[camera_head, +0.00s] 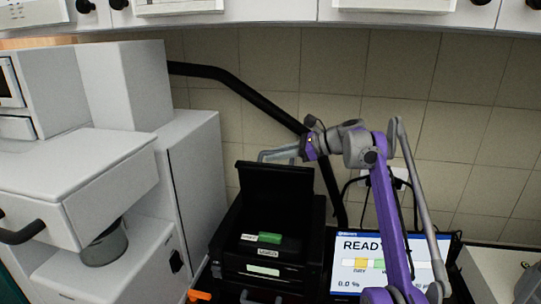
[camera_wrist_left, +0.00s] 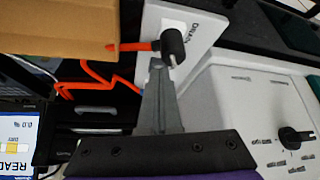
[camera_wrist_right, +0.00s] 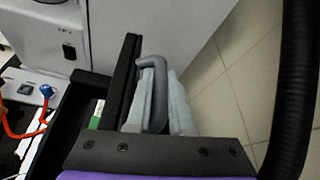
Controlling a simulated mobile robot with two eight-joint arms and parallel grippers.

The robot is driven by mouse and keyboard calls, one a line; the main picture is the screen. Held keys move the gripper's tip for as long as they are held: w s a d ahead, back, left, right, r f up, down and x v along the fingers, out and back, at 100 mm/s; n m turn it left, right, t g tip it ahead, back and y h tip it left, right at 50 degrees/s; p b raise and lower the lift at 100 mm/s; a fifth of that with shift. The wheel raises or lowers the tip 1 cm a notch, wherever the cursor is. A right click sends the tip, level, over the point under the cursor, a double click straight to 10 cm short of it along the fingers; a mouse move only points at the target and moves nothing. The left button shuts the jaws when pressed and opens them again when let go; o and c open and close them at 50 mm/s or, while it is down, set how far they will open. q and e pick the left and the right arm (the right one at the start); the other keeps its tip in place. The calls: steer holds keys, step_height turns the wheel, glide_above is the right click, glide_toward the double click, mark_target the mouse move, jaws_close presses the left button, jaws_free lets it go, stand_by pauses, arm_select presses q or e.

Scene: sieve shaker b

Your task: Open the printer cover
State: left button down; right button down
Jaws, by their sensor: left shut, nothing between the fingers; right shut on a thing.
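The black printer (camera_head: 228,262) stands below the tiled wall, with labels and a green piece inside. Its black cover (camera_head: 275,190) stands raised, roughly upright, at the back. My right gripper (camera_head: 284,153) is at the cover's top edge. In the right wrist view its fingers (camera_wrist_right: 158,105) are shut on the grey cover handle (camera_wrist_right: 150,75), beside the dark cover panel (camera_wrist_right: 124,80). My left gripper (camera_wrist_left: 158,75) shows only in its wrist view. It is shut and empty, close to a black knob (camera_wrist_left: 172,45) by a "DRAIN" label.
A screen (camera_head: 375,262) reading "READY" stands right of the printer. A white cabinet (camera_head: 195,185) is close on the left. A thick black pipe (camera_head: 265,103) slants behind the cover. Orange tubing (camera_wrist_left: 95,75) lies near my left gripper.

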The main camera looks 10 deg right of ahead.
stand_by(0.4)
steer(key=c, duration=0.8)
jaws_free()
steer(key=shift+d, duration=0.1)
steer(key=shift+r, duration=0.1)
steer(key=shift+s+d+r, duration=0.1)
steer(key=shift+s+d, duration=0.1)
steer(key=shift+d, duration=0.2)
steer(key=s+d, duration=0.3)
steer(key=d, duration=0.4)
steer(key=s+d+r, duration=0.1)
steer(key=s+d, duration=0.2)
steer(key=d, duration=0.4)
steer(key=shift+s+d+r+b, duration=0.15)
steer(key=shift+s+r+b, duration=0.1)
steer(key=shift+s+b, duration=0.05)
